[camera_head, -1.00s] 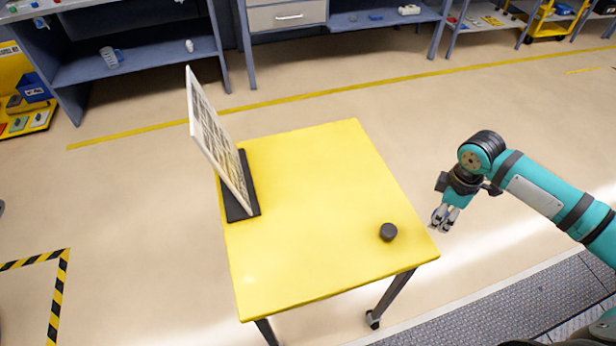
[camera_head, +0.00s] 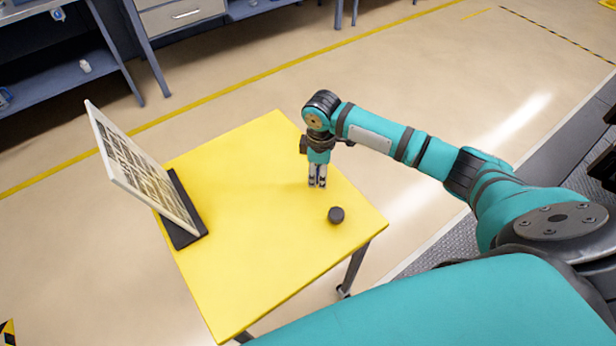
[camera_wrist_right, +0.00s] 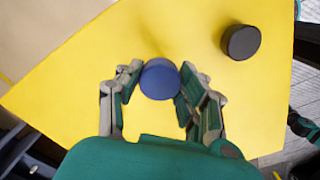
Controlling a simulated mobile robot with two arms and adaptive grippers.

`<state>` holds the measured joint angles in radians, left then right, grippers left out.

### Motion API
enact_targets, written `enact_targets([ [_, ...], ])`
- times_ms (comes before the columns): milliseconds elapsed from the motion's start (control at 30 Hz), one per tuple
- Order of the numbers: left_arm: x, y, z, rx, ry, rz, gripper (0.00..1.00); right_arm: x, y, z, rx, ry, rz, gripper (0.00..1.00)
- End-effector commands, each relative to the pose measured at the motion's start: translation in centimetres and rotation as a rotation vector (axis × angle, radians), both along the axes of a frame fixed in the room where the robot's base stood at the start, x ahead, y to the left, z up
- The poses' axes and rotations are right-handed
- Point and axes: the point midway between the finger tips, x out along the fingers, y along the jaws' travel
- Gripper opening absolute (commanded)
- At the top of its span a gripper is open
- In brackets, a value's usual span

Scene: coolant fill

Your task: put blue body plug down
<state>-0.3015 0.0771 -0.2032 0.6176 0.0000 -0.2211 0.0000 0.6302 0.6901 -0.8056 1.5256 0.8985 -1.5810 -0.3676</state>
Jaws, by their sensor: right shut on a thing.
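My right gripper (camera_head: 317,184) is over the right part of the yellow table (camera_head: 240,190), pointing down. In the right wrist view its fingers (camera_wrist_right: 155,88) are shut on the blue body plug (camera_wrist_right: 160,79), a round blue piece between the fingertips. The plug cannot be made out in the head view. I cannot tell whether it touches the tabletop. My left gripper is not in view.
A dark round piece (camera_head: 336,215) stands on the table near its right corner; it also shows in the wrist view (camera_wrist_right: 241,42). A white panel (camera_head: 140,165) stands upright on a black base at the left edge. The table's middle is clear.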

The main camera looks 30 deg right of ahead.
Motion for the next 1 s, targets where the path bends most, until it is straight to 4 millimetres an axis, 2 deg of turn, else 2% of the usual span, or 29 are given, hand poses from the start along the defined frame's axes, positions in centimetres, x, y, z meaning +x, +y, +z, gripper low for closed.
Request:
enact_targets([
  [100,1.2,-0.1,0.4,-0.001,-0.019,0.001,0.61,0.8,1.2,-0.1,0.0,0.0,-0.001,0.17],
  [267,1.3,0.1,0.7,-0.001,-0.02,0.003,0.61,1.7,2.5,-0.1,0.001,-0.001,0.001,0.17],
  [400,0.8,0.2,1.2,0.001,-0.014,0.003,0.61,1.4,2.2,-2.5,-0.002,0.004,-0.002,0.17],
  [500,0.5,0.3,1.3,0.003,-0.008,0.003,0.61,1.4,2.2,-3.6,-0.002,0.001,0.0,0.17],
  [900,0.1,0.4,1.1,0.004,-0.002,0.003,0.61,1.5,2.2,-4.2,0.0,0.0,0.0,0.17],
  [933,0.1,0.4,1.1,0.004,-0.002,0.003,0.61,1.5,2.2,-4.1,-0.001,-0.001,0.0,0.42],
  [1000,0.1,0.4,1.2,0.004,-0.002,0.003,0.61,1.5,2.2,-4.1,-0.001,-0.001,0.0,0.51],
])
